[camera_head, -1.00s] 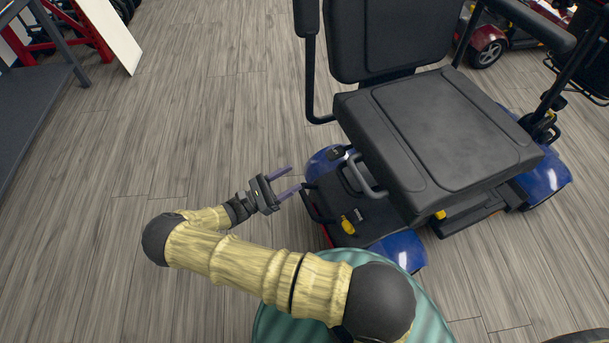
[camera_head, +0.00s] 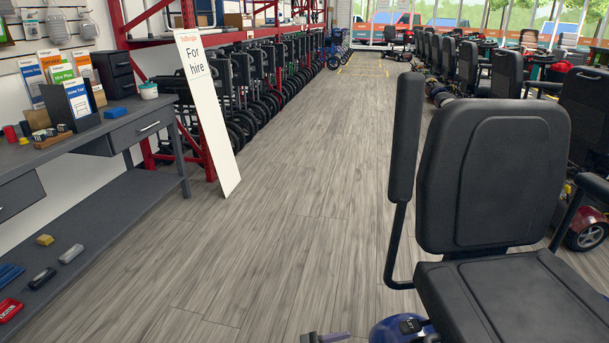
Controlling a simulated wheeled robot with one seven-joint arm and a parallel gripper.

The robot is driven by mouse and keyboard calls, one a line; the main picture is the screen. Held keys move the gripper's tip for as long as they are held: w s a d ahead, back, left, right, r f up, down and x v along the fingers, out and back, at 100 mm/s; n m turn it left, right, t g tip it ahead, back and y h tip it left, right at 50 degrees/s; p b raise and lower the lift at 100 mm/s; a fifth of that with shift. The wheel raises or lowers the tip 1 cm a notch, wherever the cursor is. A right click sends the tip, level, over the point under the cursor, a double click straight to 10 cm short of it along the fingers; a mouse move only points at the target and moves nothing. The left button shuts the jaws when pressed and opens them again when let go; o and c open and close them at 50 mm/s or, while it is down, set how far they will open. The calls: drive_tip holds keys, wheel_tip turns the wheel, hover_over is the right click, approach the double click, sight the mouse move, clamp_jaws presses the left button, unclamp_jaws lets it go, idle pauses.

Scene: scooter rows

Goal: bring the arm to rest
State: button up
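Only a small purple-grey bit of my gripper (camera_head: 325,338) shows, at the bottom edge of the head view, left of a mobility scooter. The rest of my gripper and my arm lie below the frame, so how far the fingers stand apart is hidden. The scooter has a black padded seat (camera_head: 510,295), a black backrest (camera_head: 493,178) and a blue body part (camera_head: 395,330) low at the bottom edge. My gripper tip appears beside the blue part; I cannot tell the gap between them.
A dark workbench (camera_head: 150,126) with leaflets and small items stands at left. A white "For hire" board (camera_head: 208,115) leans by red racking with wheelchairs (camera_head: 245,85). A row of scooters (camera_head: 470,75) runs along the right. The grey floor aisle (camera_head: 300,170) is clear.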

drive_tip(key=s+d+r+m+g+y+p, duration=0.4)
drive_tip(key=s+d+r+m+g+y, duration=0.3)
drive_tip(key=y, duration=0.5)
drive_tip(key=s+a+r+m+t+y+p, duration=0.1)
drive_tip(key=s+r+m+t+y+p, duration=0.2)
drive_tip(key=r, duration=0.4)
drive_tip(key=a+r+m+t+y+p, duration=0.1)
drive_tip(key=r+m+t+y, duration=0.25)
drive_tip(key=r, duration=0.45)
drive_tip(key=s+r+m+t+y+p, duration=0.2)
drive_tip(key=r+m+t+y, duration=0.1)
drive_tip(key=r+m, duration=0.3)
wheel_tip(320, 180, up, 39)
drive_tip(key=n+p, duration=0.1)
drive_tip(key=p, duration=3.7)
drive_tip(key=shift+w+a, duration=0.15)
drive_tip(key=shift+a, duration=0.1)
